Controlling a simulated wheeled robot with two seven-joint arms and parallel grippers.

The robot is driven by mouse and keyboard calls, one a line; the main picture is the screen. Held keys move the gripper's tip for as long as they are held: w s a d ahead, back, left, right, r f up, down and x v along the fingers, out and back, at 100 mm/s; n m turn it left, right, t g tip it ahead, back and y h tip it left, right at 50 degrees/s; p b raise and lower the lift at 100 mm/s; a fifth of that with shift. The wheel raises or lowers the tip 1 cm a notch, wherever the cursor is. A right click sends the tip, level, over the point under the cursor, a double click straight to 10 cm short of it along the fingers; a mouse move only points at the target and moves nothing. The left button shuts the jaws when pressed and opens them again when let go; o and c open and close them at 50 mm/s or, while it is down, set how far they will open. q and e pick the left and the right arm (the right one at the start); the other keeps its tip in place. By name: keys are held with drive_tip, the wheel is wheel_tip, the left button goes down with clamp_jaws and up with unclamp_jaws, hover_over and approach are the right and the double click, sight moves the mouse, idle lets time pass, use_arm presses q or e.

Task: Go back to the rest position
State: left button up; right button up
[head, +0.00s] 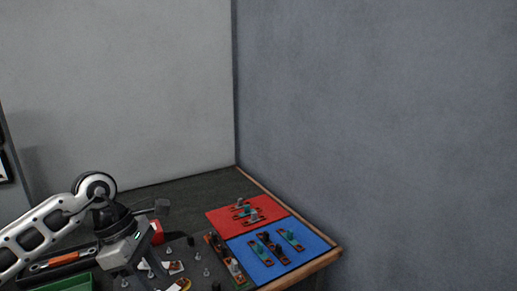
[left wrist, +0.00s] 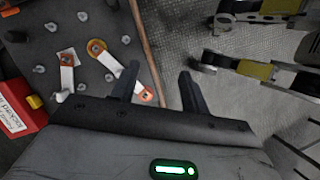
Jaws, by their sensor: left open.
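My left arm comes in from the left in the head view. Its gripper (head: 146,268) hangs over the near part of the dark table (head: 180,192), left of the blue mat (head: 300,254). In the left wrist view the two dark fingers of the left gripper (left wrist: 160,86) stand apart with nothing between them. They lie over the table's wooden edge and the grey floor. My right gripper cannot be made out in either view.
A red mat (head: 222,221) and the blue mat hold small copper-coloured parts with teal pieces. Several small pegs and loose white-and-copper links (left wrist: 67,75) lie near the gripper. A red box (left wrist: 18,110) and a green tray (head: 66,285) are at the left. Walls stand behind and right.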

use_arm(q)
drive_tip(key=s+d+n+g+h, duration=0.1)
drive_tip(key=s+d+h, duration=0.15)
drive_tip(key=d, duration=0.35)
drive_tip(key=s+d+n+h, duration=0.1)
drive_tip(key=s+d+h, duration=0.1)
drive_tip(key=d+h, duration=0.3)
drive_tip(key=s+d+r+n+t+h+p, duration=0.1)
drive_tip(key=d+r+n+t+h, duration=0.25)
drive_tip(key=n, duration=0.35)
drive_tip(key=s+d+r+n+t+h, duration=0.2)
drive_tip(key=d+n+t+h, duration=0.15)
drive_tip(key=n+h, duration=0.2)
drive_tip(key=w+a+f+n+t+y, duration=0.1)
drive_tip(key=a+f+n+t+y, duration=0.4)
drive_tip(key=n, duration=0.8)
drive_tip(key=w+a+f+n+t+y, duration=0.1)
drive_tip(key=a+f+n+t+y, duration=0.2)
drive_tip(key=n+t+y, duration=0.75)
drive_tip(key=s+a+f+n+g+y+p, duration=0.1)
drive_tip(key=s+a+f+n+g, duration=0.3)
drive_tip(key=s+f+n+g, duration=0.6)
wheel_tip(320, 180, down, 4)
drive_tip(key=s+n+y, duration=0.1)
drive_tip(key=n, duration=0.2)
use_arm(e)
drive_tip(key=shift+s+d+r+g, duration=0.1)
drive_tip(key=shift+s+d+g, duration=0.1)
drive_tip(key=shift+s+g, duration=0.15)
